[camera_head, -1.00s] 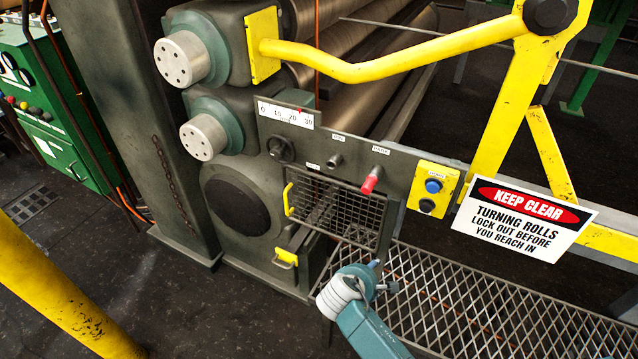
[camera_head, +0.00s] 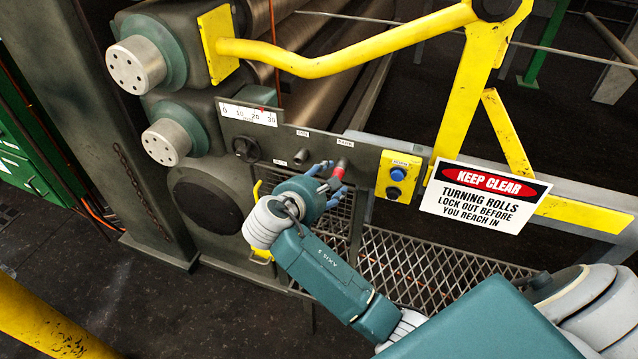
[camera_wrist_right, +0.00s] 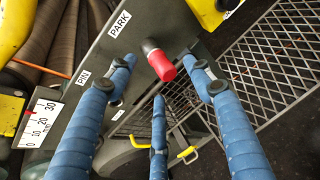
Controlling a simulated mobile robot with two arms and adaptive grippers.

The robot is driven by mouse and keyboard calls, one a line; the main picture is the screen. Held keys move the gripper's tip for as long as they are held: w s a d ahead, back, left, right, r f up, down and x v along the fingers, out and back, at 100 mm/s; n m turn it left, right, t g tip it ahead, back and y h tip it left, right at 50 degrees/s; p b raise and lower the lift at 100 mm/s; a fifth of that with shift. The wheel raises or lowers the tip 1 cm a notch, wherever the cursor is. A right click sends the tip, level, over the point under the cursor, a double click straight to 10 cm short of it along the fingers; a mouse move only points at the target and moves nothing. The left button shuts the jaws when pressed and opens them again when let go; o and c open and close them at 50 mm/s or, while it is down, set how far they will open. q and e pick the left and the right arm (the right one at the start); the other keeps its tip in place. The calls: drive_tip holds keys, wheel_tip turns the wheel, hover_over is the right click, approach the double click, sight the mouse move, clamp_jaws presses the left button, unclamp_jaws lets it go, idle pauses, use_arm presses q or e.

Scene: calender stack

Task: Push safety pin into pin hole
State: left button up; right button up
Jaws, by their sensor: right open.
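The safety pin (camera_head: 341,166) has a red grip on a dark shank and sits in the socket under the PARK label. In the right wrist view the safety pin (camera_wrist_right: 162,66) points towards the camera between the spread fingers. My right gripper (camera_head: 332,180) is open around the red grip, with its blue fingers apart from it. In the right wrist view the gripper (camera_wrist_right: 158,78) shows three fingers, none clearly touching the pin. The pin hole (camera_head: 301,156) is a grey socket left of the pin on the same panel. In the wrist view a finger seems to hide it. My left gripper is not in view.
A black knob (camera_head: 246,149) is left of the pin hole, below the scale (camera_head: 248,115). A yellow button box (camera_head: 397,176) and a KEEP CLEAR sign (camera_head: 484,197) are to the right. A yellow bar (camera_head: 345,66) crosses above. A mesh guard (camera_wrist_right: 180,105) lies below the panel.

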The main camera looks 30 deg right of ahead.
sight(339, 173)
drive_tip(key=p+x, duration=0.1)
drive_tip(key=x, duration=0.4)
drive_tip(key=shift+w+d+f, duration=0.1)
drive_tip(key=shift+w+d, duration=0.1)
drive_tip(key=shift+d, duration=0.05)
drive_tip(key=shift+c, duration=0.6)
drive_tip(key=shift+f, duration=0.1)
drive_tip(key=c, duration=1.2)
drive_tip(key=o, duration=1.3)
drive_tip(key=shift+s, duration=0.1)
drive_tip(key=shift+a, duration=0.1)
